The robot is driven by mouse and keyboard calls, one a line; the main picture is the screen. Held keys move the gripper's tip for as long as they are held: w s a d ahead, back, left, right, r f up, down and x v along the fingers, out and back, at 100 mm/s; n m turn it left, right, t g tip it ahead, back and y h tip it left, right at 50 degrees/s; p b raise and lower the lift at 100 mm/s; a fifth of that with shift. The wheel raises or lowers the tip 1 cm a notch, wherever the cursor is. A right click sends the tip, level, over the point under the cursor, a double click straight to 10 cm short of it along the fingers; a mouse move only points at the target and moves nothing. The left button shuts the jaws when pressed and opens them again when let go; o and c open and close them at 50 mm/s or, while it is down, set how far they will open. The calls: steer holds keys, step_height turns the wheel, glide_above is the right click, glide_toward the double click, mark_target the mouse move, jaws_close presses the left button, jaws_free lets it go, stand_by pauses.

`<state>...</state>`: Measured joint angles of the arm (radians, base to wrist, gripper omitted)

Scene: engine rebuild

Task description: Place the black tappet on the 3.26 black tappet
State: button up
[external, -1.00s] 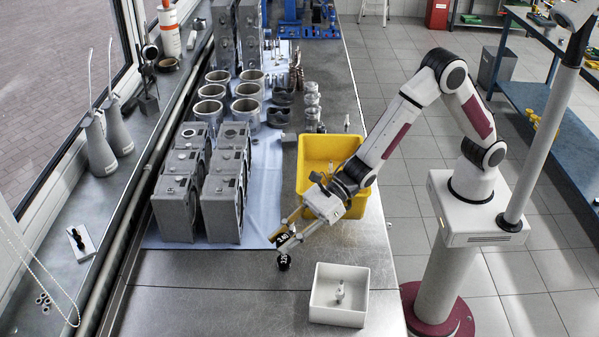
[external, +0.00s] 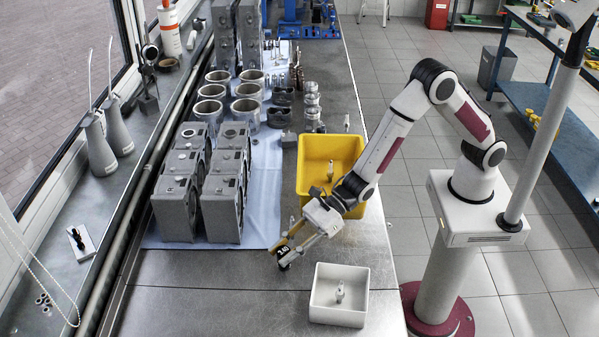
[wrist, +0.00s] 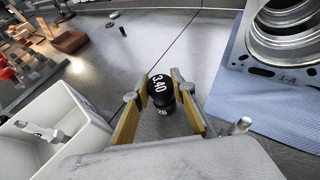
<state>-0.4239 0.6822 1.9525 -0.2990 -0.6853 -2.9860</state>
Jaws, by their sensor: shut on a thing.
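My gripper (external: 281,249) is shut on a black tappet (external: 284,253) marked 3.40, low over the front part of the bench. In the wrist view the held tappet (wrist: 160,87) sits between the two yellowish fingers of my gripper (wrist: 160,82). A second black tappet (wrist: 163,110), with the digits "26" readable, shows just beyond it, partly hidden by the held one. In the external view the second tappet (external: 284,266) is mostly covered. The two look stacked or nearly so; I cannot tell whether they touch.
A white box (external: 317,314) with a small light metal part (external: 340,292) stands to the right of the tappets. A yellow bin (external: 311,146) is behind my gripper. Grey engine blocks (external: 222,200) stand on a blue cloth (external: 262,215) to the left.

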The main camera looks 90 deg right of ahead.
mark_target(285, 250)
steer(key=shift+f, duration=0.25)
steer(key=o, duration=1.1)
steer(key=shift+r, duration=0.2)
steer(key=shift+v, duration=1.65)
step_height(285, 250, up, 7)
